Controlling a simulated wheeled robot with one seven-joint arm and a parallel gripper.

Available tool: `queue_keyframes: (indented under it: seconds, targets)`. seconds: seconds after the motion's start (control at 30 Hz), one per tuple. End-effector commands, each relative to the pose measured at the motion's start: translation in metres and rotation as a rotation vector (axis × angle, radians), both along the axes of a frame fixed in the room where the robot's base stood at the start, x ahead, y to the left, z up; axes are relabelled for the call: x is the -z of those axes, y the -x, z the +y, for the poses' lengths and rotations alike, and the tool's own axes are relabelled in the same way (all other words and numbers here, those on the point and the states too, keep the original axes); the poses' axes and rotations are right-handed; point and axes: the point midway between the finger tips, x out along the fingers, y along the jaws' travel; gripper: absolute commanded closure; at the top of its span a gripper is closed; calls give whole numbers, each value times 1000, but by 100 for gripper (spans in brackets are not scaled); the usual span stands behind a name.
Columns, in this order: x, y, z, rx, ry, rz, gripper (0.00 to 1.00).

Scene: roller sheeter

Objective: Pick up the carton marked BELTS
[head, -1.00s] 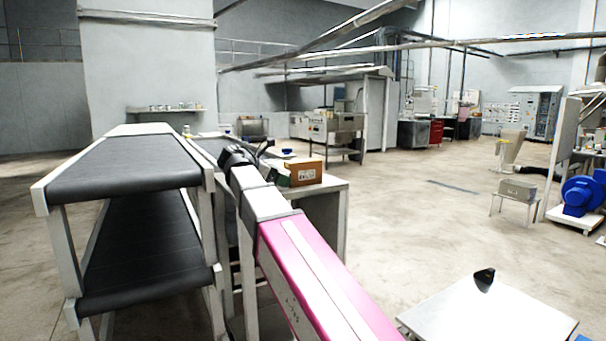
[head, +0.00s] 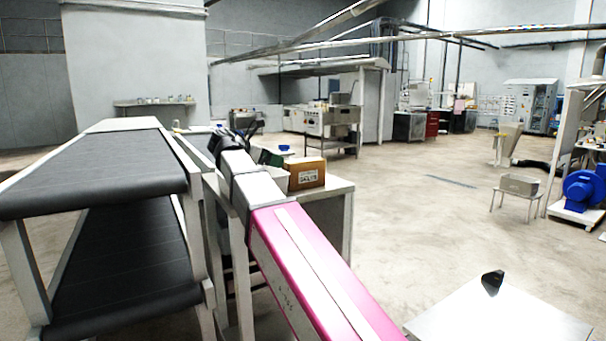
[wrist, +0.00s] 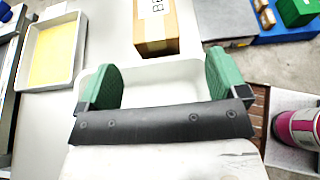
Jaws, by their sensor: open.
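A brown cardboard carton (head: 307,174) with a white label stands on the light table beyond my arm in the head view. In the wrist view the carton (wrist: 152,42) is at the top centre, and its white label shows a "B", the rest cut off or unclear. My gripper (wrist: 163,82) is open, with its two green fingers apart and nothing between them. In the wrist picture the carton is above the fingertips, apart from them. In the head view my gripper (head: 270,158) is partly hidden behind my arm, left of the carton.
A white tray (wrist: 150,72) lies below my fingers. A tray with yellow contents (wrist: 50,52) is at left. A blue surface (wrist: 275,34) with small cartons and a green box is at upper right. The two-level black belt conveyor (head: 100,175) stands left of my arm.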

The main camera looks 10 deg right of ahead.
Motion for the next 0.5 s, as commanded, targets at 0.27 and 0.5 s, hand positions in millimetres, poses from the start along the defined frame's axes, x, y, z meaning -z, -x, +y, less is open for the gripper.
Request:
queue_keyframes:
  seconds: [0.27,0.5]
  targets:
    - [15,-11,-36,2,0,0,8]
    - [19,-18,-48,1,-1,1,8]
